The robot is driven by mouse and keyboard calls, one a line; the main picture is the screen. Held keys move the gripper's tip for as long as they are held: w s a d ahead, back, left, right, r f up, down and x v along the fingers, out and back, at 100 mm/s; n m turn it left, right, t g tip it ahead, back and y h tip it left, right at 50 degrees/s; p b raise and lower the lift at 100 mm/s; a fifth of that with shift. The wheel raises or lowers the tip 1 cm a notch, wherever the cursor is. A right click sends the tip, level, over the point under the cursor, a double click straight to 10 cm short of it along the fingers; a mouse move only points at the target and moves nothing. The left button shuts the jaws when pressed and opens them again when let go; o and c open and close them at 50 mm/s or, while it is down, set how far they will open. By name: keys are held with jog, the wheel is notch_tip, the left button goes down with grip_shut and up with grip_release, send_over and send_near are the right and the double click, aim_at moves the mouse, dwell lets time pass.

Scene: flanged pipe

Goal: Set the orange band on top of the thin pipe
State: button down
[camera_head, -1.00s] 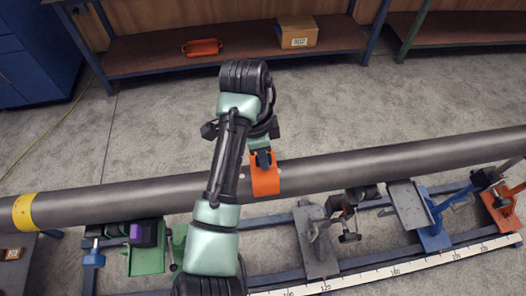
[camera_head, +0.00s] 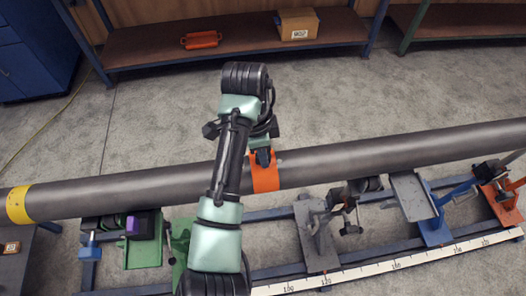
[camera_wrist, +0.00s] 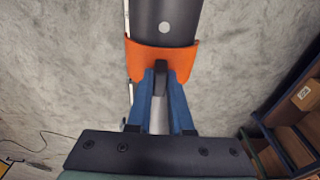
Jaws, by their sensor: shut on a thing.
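The orange band (camera_head: 266,178) lies over the top of the long grey pipe (camera_head: 390,152), near the middle of its visible length. In the wrist view the orange band (camera_wrist: 176,56) curves across the pipe (camera_wrist: 165,20) like a saddle. My gripper (camera_head: 263,158) is above the pipe at the band's far edge. In the wrist view my gripper (camera_wrist: 161,80) has its two blue fingers closed on a small dark tab of the band. The band's underside is hidden, so I cannot tell whether it touches the pipe all along.
A yellow band (camera_head: 20,204) rings the pipe at the left. Below the pipe are a green support (camera_head: 144,252), a grey support (camera_head: 316,235), a blue support (camera_head: 434,230) and a white ruler (camera_head: 400,262). A shelf (camera_head: 150,53) behind holds a cardboard box (camera_head: 297,24) and an orange object (camera_head: 201,40).

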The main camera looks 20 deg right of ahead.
jog(key=shift+f, duration=0.4)
jog(key=shift+r, duration=0.1)
dwell(0.7)
dwell(0.5)
jog(key=c, duration=0.7)
grip_release()
jog(key=shift+c, duration=0.2)
jog(key=shift+r, duration=0.1)
jog(key=shift+r+p, duration=3.45)
